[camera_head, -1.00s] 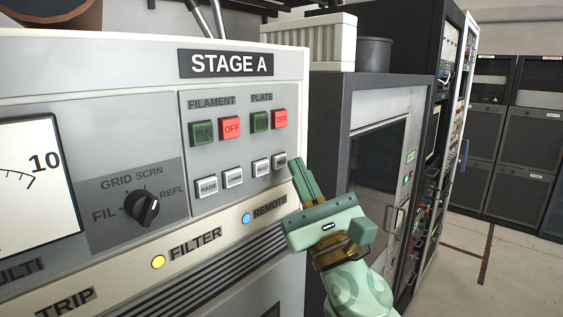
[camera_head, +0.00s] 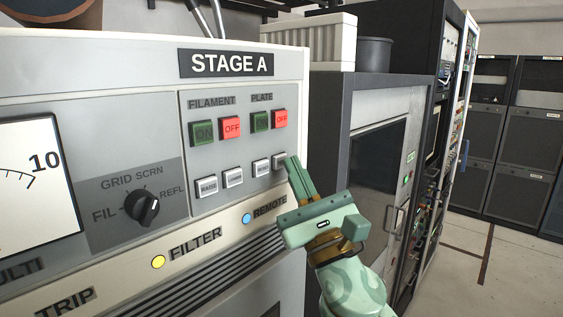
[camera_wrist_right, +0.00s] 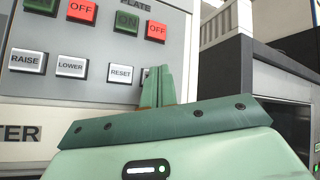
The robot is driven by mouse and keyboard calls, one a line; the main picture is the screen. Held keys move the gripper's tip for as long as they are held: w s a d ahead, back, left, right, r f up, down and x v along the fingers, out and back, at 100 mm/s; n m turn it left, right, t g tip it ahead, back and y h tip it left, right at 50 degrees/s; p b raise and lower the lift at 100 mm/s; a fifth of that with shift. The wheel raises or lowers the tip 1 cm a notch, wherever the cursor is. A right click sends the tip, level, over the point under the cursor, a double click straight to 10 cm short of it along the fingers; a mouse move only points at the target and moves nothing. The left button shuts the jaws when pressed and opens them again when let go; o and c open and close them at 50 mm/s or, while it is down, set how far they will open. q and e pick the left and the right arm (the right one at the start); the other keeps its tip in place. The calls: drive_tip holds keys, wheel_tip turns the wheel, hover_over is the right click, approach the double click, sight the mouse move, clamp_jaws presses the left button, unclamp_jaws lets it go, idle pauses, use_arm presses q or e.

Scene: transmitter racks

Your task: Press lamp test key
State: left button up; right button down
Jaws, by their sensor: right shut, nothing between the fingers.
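A row of white keys sits low on the STAGE A panel (camera_head: 200,203). In the right wrist view they read RAISE (camera_wrist_right: 27,61), LOWER (camera_wrist_right: 71,67) and RESET (camera_wrist_right: 121,73). The rightmost key (camera_head: 279,160) has no readable label and is mostly hidden behind my fingers in the wrist view. I read no lamp test label anywhere. My right gripper (camera_head: 292,160) is shut and empty, its fingertips at the right edge of that rightmost key; I cannot tell whether they touch it. It also shows in the wrist view (camera_wrist_right: 158,72). My left gripper is out of view.
Green ON keys and red OFF keys (camera_head: 231,128) sit just above the white row. A rotary knob (camera_head: 142,207) and a meter (camera_head: 35,180) are at left. A dark cabinet (camera_head: 375,155) stands right of the panel. Floor is open farther right.

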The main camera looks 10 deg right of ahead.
drive_tip(key=shift+w+a, duration=0.2)
drive_tip(key=shift+w, duration=0.1)
idle(0.5)
drive_tip(key=shift+s+d, duration=0.1)
drive_tip(key=shift+s, duration=0.05)
drive_tip(key=shift+s+d, duration=0.4)
drive_tip(key=shift+s, duration=0.1)
idle(0.4)
drive_tip(key=s+d, duration=0.1)
drive_tip(key=s, duration=0.1)
drive_tip(key=s+d+p, duration=0.1)
drive_tip(key=s+d, duration=0.1)
drive_tip(key=shift+p, duration=0.3)
idle(0.4)
